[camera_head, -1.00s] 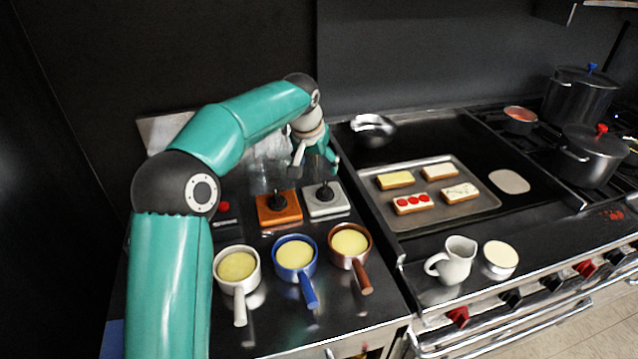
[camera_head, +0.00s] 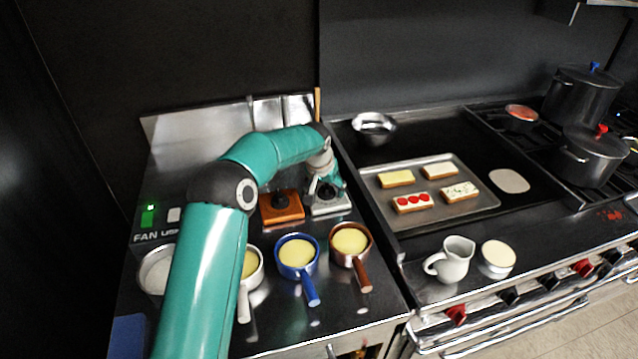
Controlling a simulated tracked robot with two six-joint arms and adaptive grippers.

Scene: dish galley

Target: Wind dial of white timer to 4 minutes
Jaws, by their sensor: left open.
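The white timer (camera_head: 331,207) is a pale square block on the steel counter, beside an orange timer (camera_head: 282,208) with a black dial. My left gripper (camera_head: 325,191) is open and points down over the white timer. Its fingers hide most of the white timer's dial, so its setting cannot be read. I cannot tell whether the fingers touch the dial. My right gripper is not in view.
A white pan (camera_head: 249,271), a blue pan (camera_head: 297,254) and a brown pan (camera_head: 350,243) stand in front of the timers. A tray (camera_head: 434,220) with several toasts lies right. A lit FAN switch (camera_head: 148,214) is at left.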

